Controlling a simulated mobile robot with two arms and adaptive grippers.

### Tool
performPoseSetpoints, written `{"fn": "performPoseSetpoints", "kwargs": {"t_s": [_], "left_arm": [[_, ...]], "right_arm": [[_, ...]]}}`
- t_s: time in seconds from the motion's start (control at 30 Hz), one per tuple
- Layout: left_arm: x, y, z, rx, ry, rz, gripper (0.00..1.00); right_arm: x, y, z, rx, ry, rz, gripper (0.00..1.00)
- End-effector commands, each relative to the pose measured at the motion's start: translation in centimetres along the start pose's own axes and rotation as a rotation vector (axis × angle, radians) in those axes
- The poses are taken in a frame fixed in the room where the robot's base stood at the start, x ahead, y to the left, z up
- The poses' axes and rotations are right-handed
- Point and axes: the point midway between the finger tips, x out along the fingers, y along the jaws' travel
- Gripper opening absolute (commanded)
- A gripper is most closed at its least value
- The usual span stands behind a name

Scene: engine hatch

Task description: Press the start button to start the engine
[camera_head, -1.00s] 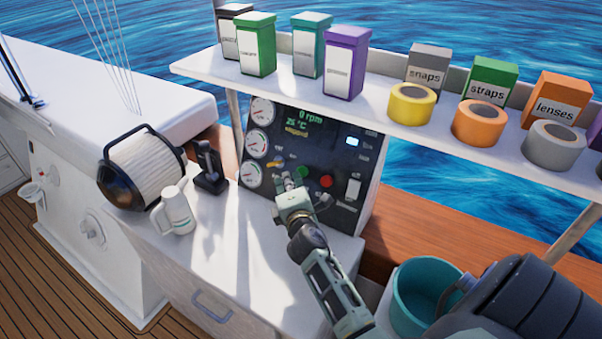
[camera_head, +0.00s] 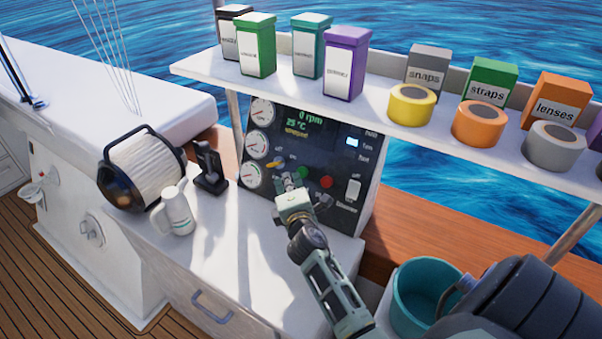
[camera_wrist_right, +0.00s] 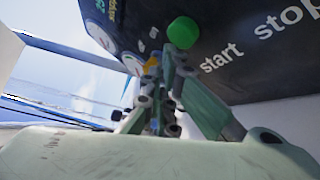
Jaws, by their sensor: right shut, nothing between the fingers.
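The engine panel (camera_head: 340,158) stands on the white counter, dark, with gauges on its left and a display reading 0 rpm. The green start button (camera_head: 302,172) is on its lower middle, with a red button (camera_head: 326,182) to its right. In the right wrist view the green button (camera_wrist_right: 183,32) sits above the word "start". My right gripper (camera_head: 288,182) is shut and empty, in front of the panel just left of and below the green button. In the wrist view its fingertips (camera_wrist_right: 165,62) are close to the button; I cannot tell whether they touch it. My left gripper is not in view.
A yellow switch (camera_head: 275,164) is left of the gripper. A shelf (camera_head: 365,98) with boxes and tape rolls overhangs the panel. A teal bucket (camera_head: 408,310) is lower right.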

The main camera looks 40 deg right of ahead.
Motion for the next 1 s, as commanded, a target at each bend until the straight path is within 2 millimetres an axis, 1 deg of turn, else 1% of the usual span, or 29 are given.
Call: {"fn": "performPoseSetpoints", "kwargs": {"t_s": [0.23, 0.5, 1.0], "left_arm": [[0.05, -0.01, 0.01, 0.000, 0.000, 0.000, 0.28], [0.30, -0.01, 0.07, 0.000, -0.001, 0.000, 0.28], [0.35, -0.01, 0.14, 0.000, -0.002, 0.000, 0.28]], "right_arm": [[0.06, -0.06, 0.04, 0.000, 0.000, 0.000, 0.00], [0.62, -0.43, 0.46, -0.001, 0.000, 0.000, 0.00], [0.71, -0.51, 0.53, 0.000, 0.000, 0.000, 0.00]]}}
